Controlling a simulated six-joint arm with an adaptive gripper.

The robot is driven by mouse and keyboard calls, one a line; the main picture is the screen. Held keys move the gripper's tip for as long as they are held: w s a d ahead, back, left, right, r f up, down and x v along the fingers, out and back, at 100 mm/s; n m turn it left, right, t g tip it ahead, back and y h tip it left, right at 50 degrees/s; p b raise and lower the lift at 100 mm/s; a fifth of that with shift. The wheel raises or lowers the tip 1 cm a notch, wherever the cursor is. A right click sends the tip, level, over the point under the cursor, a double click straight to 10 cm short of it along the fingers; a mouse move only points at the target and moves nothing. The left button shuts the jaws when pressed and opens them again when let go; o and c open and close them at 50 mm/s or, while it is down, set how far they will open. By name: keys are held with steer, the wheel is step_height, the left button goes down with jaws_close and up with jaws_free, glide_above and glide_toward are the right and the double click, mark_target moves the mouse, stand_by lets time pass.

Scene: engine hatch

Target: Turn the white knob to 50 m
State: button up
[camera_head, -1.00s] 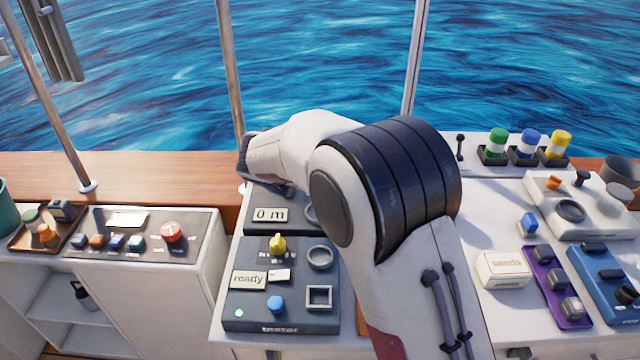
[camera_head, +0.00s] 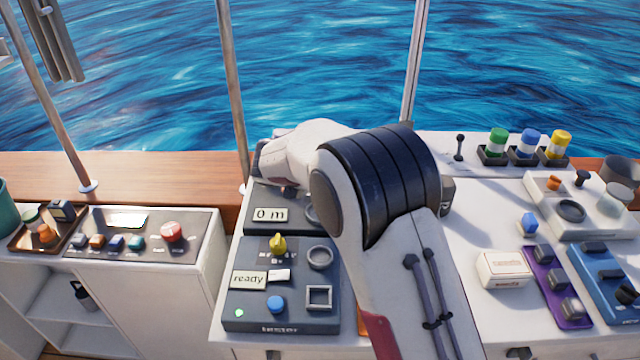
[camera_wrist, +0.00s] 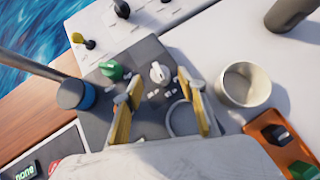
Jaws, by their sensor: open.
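The white knob (camera_wrist: 160,72) shows in the wrist view on a dark grey panel (camera_wrist: 150,55), beside a green knob (camera_wrist: 112,70). My gripper (camera_wrist: 160,84) is open, its two yellow-padded fingers to either side of and below the white knob in the picture. Nothing is between the fingers, and I cannot tell how far they are from the knob. A display there (camera_head: 270,215) reads "0 m".
In the head view, a panel with a yellow knob (camera_head: 278,244) and "ready" display stands in front.

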steer(key=shift+x, duration=1.4)
steer(key=c, duration=1.1)
